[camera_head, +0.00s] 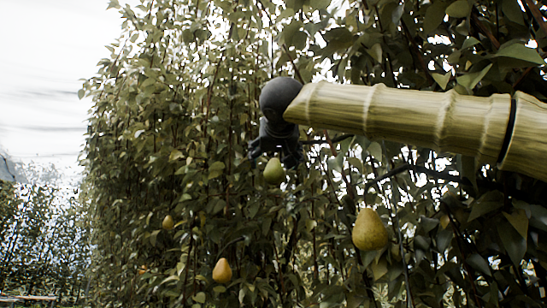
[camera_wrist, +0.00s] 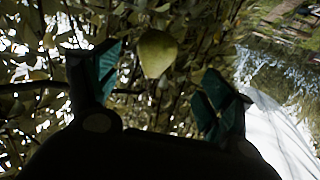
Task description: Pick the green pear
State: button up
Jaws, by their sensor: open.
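The green pear (camera_head: 274,172) hangs among the leaves, just below my gripper (camera_head: 275,153) in the head view. My dark gripper points down at it with its fingers spread. In the wrist view the pear (camera_wrist: 157,53) looks yellow-green and lies between the two teal-padded fingers of my gripper (camera_wrist: 162,68), near the level of their tips. Gaps show on both sides of it, and the fingers do not appear to touch it. The jaws are open and empty. How deep the pear sits between the fingers I cannot tell.
A larger yellow pear (camera_head: 370,230) hangs to the lower right. Another yellow pear (camera_head: 222,271) hangs lower left, and a small one (camera_head: 168,222) farther left. Dense leaves and thin branches surround my gripper. Open sky (camera_head: 45,90) shows at the left.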

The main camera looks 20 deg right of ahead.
aim_at(275, 167)
jog(key=x, duration=0.3)
jog(key=p+x, duration=0.1)
jog(key=x, duration=0.2)
jog(key=p+x, duration=0.1)
jog(key=x, duration=0.2)
jog(key=shift+w+d+f, duration=0.1)
jog(key=shift+d+f, duration=0.05)
jog(key=shift+d, duration=0.3)
jog(key=shift+a, duration=0.1)
jog(key=shift+c, duration=0.7)
jog(key=c, duration=1.1)
jog(key=shift+g+p, duration=0.3)
jog(key=shift+p, duration=0.8)
jog(key=shift+s+a+g+p, duration=0.1)
jog(key=shift+s+g+p, duration=0.4)
jog(key=shift+p, duration=1.7)
jog(key=shift+r+p, duration=0.2)
jog(key=shift+p, duration=0.45)
